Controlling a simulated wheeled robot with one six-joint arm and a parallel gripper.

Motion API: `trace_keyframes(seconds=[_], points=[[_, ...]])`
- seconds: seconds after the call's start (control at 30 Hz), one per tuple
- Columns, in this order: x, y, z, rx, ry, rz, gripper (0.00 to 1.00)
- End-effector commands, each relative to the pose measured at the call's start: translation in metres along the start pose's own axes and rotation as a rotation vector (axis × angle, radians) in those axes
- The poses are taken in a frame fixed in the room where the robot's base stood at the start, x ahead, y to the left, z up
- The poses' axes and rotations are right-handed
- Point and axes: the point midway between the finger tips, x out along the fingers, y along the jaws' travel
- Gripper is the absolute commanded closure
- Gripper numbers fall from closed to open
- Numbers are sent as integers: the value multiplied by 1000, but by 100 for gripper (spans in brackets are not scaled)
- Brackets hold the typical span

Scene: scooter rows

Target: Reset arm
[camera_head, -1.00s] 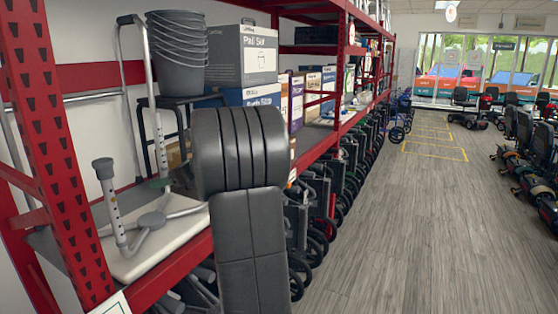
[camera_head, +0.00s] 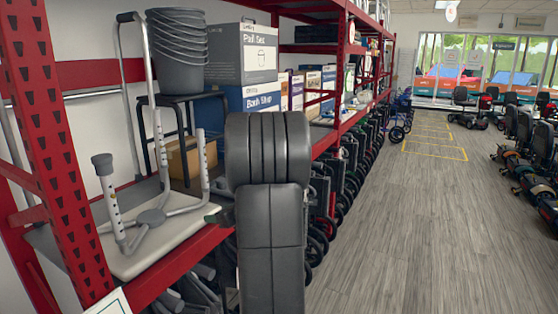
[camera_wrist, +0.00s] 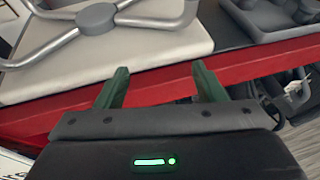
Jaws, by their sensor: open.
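My gripper shows in the wrist view (camera_wrist: 160,90) with its two green fingers apart and nothing between them. It faces the red front beam (camera_wrist: 150,88) of the shelf. A white shower seat (camera_head: 140,255) with a grey crossed leg frame lies upside down on the shelf, left of the gripper. The gripper appears apart from it.
Stacked grey buckets (camera_head: 178,50), a Pail Set box (camera_head: 243,52) and a small cardboard box (camera_head: 190,158) stand on the shelf. A red upright (camera_head: 52,140) is at left. Folded wheelchairs (camera_head: 325,200) line the floor below. The aisle floor (camera_head: 400,240) at right is clear.

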Motion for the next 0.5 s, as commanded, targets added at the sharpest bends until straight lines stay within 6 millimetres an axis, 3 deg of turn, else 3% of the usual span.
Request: trace_keyframes(seconds=[0.5], points=[[-28,-41,-90,97,4,-224,37]])
